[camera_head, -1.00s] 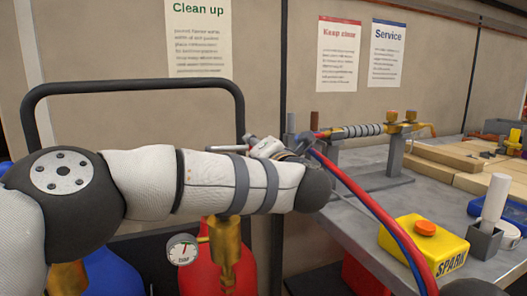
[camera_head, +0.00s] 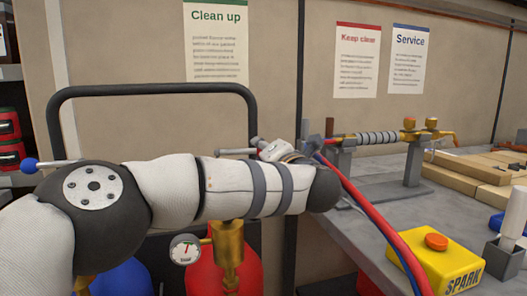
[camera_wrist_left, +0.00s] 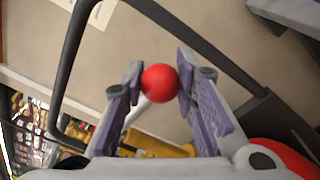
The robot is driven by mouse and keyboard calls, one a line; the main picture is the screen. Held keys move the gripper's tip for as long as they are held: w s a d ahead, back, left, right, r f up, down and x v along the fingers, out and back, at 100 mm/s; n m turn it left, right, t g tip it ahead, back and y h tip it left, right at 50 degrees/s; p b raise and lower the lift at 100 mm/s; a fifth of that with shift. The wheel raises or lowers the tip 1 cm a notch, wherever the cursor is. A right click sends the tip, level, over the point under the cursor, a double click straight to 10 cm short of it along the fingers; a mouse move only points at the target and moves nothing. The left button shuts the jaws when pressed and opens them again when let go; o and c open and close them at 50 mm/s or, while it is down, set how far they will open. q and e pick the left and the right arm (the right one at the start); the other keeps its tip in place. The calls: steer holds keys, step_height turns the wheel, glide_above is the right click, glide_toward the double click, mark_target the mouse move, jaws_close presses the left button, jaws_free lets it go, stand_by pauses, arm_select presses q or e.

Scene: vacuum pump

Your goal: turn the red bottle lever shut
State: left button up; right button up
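The red ball knob (camera_wrist_left: 160,83) of the red bottle lever sits between the two fingers of my left gripper (camera_wrist_left: 160,76) in the left wrist view. The pads are close on both sides of the ball; whether they press on it I cannot tell. A pale lever rod (camera_wrist_left: 139,109) runs down and left from the knob. In the head view my left gripper (camera_head: 248,149) shows just above my forearm, pointing left, and the knob is hidden. The red bottle (camera_head: 203,276) stands below my arm, with a brass valve body (camera_head: 229,243) on top. My right gripper is out of view.
A black hoop frame (camera_head: 150,90) rises behind my arm. A pressure gauge (camera_head: 185,249) and a blue bottle (camera_head: 128,279) are below it. A blue lever knob (camera_head: 30,165) is at left.

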arm_select(q)
steer(key=o, duration=0.4)
steer(key=shift+w, duration=0.1)
steer(key=shift+o, duration=0.2)
steer(key=v, duration=1.2)
steer(key=shift+c, duration=0.4)
